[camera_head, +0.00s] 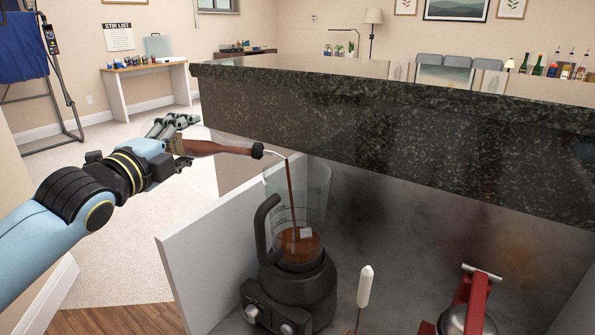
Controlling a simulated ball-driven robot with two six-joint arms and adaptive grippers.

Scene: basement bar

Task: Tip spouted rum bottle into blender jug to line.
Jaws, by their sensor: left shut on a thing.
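My left gripper (172,140) is shut on the brown rum bottle (215,147) and holds it nearly level, its neck pointing right. The spout (274,154) at its dark collar sits above the open top of the blender jug. A brown stream (291,185) falls from the spout into the clear blender jug (318,190). Brown liquid (299,246) lies in the lower part of the jug, with a small pale tag at its surface. The line on the jug is too small to tell. The jug stands on its black base (300,291). My right gripper is not in view.
A dark granite counter ledge (400,125) runs behind and above the blender. A white panel (210,245) stands to its left. A white-handled tool (365,287) and a red-handled metal device (470,305) are at the right. Bottles stand at the far right.

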